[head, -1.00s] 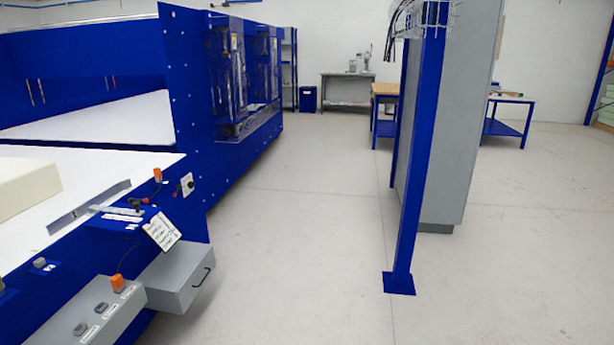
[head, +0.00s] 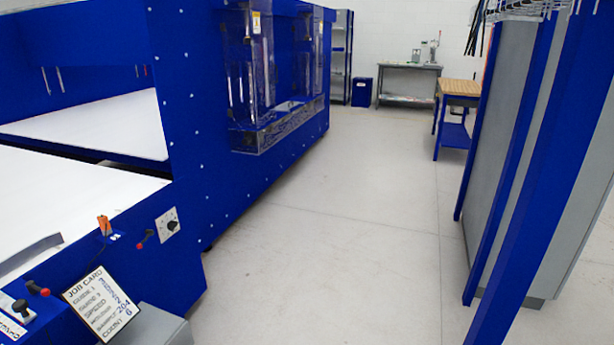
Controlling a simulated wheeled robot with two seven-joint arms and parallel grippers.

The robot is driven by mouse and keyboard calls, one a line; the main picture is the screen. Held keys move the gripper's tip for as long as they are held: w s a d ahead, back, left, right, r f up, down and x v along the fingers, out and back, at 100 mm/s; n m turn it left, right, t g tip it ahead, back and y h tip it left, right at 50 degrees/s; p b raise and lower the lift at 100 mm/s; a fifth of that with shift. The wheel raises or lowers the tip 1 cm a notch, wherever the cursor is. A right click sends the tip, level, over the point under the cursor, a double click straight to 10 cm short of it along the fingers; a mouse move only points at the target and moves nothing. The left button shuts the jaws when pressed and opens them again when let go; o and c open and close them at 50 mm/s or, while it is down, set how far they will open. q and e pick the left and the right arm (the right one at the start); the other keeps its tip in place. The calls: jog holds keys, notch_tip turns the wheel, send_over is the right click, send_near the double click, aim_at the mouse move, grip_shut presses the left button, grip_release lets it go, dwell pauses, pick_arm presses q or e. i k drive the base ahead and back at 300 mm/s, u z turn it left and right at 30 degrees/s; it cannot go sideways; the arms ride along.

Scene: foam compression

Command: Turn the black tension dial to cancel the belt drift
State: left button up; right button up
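The black tension dial (head: 173,226) sits on a small pale square plate (head: 162,222) on the blue side of the machine, at the lower left of the head view. A white belt (head: 75,195) lies on the machine bed behind it. Any drift of the belt cannot be told from here. Neither of my grippers shows in the head view.
A job card (head: 102,300) leans at the lower left by a grey box (head: 155,328). A blue post (head: 545,190) and grey cabinet (head: 505,150) stand right. The floor (head: 340,260) between is clear.

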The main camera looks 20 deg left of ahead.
aim_at(171, 225)
jog(key=i, duration=2.7)
jog(key=u, duration=3.4)
jog(key=i, duration=1)
